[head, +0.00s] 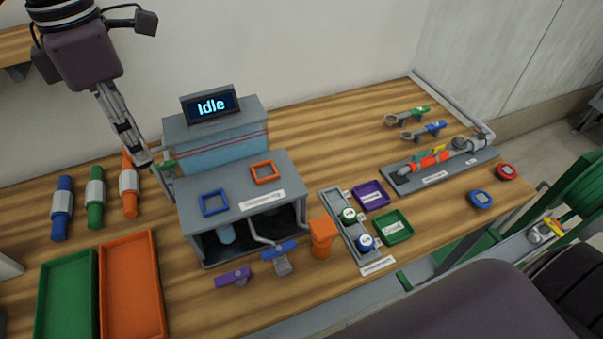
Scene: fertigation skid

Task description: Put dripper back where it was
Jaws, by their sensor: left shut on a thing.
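My left gripper (146,160) reaches down from the upper left to the left side of the grey skid unit (181,129). Its fingers are closed at a small green piece (168,164) beside the unit's blue tank (220,151). The piece is mostly hidden by the fingers, and I cannot tell for sure that it is the dripper. The fingertips are just right of the orange cylinder (129,203) and overlap its top in the picture. A grey pipe runs down the unit's side close to the fingertips. My right gripper is not in view.
Blue (62,208) and green (95,198) cylinders stand at left, behind green (66,296) and orange (133,290) trays. An "Idle" display (210,105) tops the unit. An orange block (322,238) stands in front. Purple (371,195) and green (393,227) trays lie right.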

